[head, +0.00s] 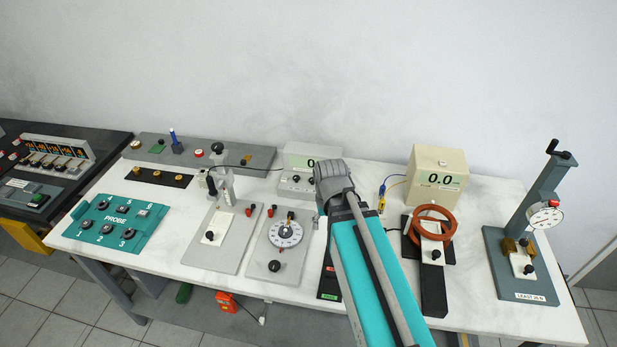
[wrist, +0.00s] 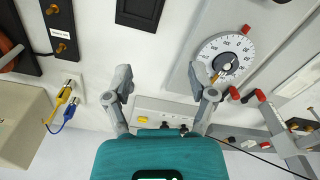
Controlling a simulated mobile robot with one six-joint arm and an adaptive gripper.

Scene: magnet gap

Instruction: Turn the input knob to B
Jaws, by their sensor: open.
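A pale meter box (head: 301,158) with a display showing a 0 stands at the back of the bench, partly hidden by my gripper. Small dark knobs (head: 296,178) sit on its front, and their lettering is too small to read, so I cannot tell which is the input knob or where it points. In the wrist view the box (wrist: 150,104) with its black knobs (wrist: 183,129) shows between my fingers, partly hidden by my gripper body. My gripper (wrist: 160,74) is open and empty. In the head view my gripper (head: 333,178) is in front of the box's right side.
A grey board with a round dial (head: 285,233) stands left of my arm. A cream box reading 0.0 (head: 436,170) and an orange coil (head: 430,220) stand to the right. Yellow and blue leads (wrist: 64,103) hang beside the cream box. A teal probe panel (head: 115,222) lies far left.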

